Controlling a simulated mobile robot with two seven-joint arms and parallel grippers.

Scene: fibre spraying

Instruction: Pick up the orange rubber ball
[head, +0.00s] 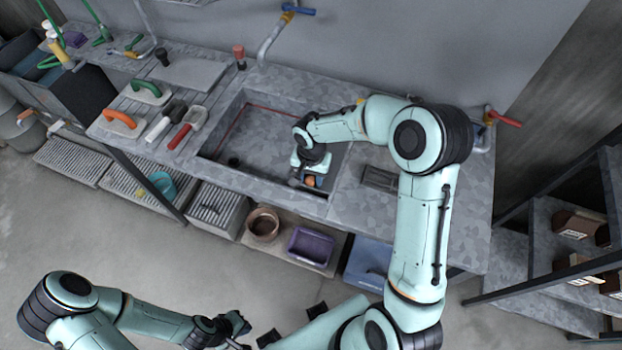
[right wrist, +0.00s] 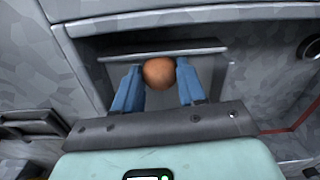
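The orange rubber ball (head: 310,181) is low in the grey sink basin (head: 262,110), near its front edge. My right gripper (head: 312,180) reaches down into the basin at the ball. In the right wrist view the ball (right wrist: 159,72) is between the tips of the two blue fingers of the right gripper (right wrist: 159,80). It nearly fills the gap, and I cannot tell whether both fingers press on it. A grey plate-like surface lies just behind the ball. My left gripper (head: 236,328) is at the bottom of the head view, away from the counter; its finger opening is unclear.
Trowels with green (head: 147,88), orange (head: 119,119) and red (head: 180,136) handles lie on the counter left of the basin. A tap (head: 290,12) is on the wall behind. A purple bin (head: 311,246) and a brown pot (head: 263,225) stand on the shelf below.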

